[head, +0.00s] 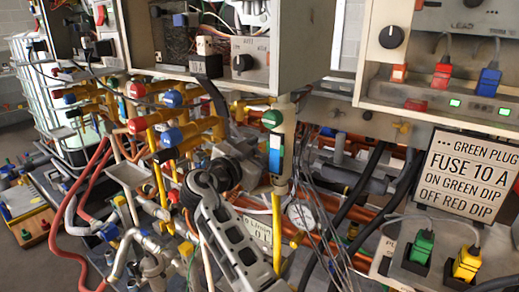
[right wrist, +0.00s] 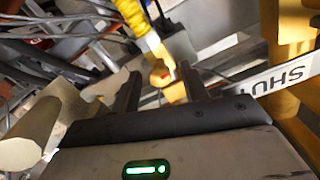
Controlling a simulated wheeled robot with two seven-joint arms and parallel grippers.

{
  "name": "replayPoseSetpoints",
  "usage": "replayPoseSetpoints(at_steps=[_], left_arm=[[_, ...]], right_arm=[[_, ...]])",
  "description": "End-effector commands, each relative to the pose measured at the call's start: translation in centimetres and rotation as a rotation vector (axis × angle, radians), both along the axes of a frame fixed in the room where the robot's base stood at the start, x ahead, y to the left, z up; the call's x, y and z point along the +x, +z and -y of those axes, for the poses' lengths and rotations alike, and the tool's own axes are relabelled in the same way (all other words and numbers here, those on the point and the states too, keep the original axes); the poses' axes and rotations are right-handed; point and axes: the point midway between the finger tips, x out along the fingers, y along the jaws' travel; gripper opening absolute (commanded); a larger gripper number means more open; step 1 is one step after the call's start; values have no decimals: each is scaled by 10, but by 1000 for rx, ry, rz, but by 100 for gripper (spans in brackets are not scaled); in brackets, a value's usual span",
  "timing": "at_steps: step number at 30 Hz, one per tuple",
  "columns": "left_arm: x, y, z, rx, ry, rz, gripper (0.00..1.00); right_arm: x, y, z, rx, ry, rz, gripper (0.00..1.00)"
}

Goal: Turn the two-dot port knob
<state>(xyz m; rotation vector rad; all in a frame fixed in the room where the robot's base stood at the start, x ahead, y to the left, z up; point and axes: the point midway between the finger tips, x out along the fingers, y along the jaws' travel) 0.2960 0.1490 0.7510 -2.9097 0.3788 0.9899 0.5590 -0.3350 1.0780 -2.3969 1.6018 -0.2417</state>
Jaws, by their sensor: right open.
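I cannot make out a two-dot mark in either view. A black knob (head: 391,37) is on the upper right panel, and another black knob (head: 243,62) is on the central grey box. My right gripper (right wrist: 160,76) is open, with its two dark fingers apart. A small rounded orange-yellow piece (right wrist: 160,75) shows between the fingertips at the end of a yellow part (right wrist: 133,16); I see no grip on it. In the head view my grey arm rises among the pipes, and its fingers are hard to make out. My left gripper is not in view.
Dense pipes and orange-red valves (head: 150,122) crowd the left and middle. A gauge (head: 301,213) and hanging wires stand right of my arm. A three-dot sign (head: 465,172) hangs above green (head: 422,246) and yellow (head: 466,263) plugs. A white "SHU" label (right wrist: 285,77) lies near the right finger.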

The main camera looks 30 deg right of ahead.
Motion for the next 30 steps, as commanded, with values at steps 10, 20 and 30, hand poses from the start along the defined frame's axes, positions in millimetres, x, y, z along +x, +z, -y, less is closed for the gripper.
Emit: replayPoseSetpoints(at_steps=[10,20,30], left_arm=[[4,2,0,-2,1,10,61],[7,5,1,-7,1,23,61],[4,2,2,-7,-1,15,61]], right_arm=[[0,-1,-1,-6,0,-15,0],[0,-1,-1,-51,0,-126,0],[0,-1,-1,-50,0,-124,45]])
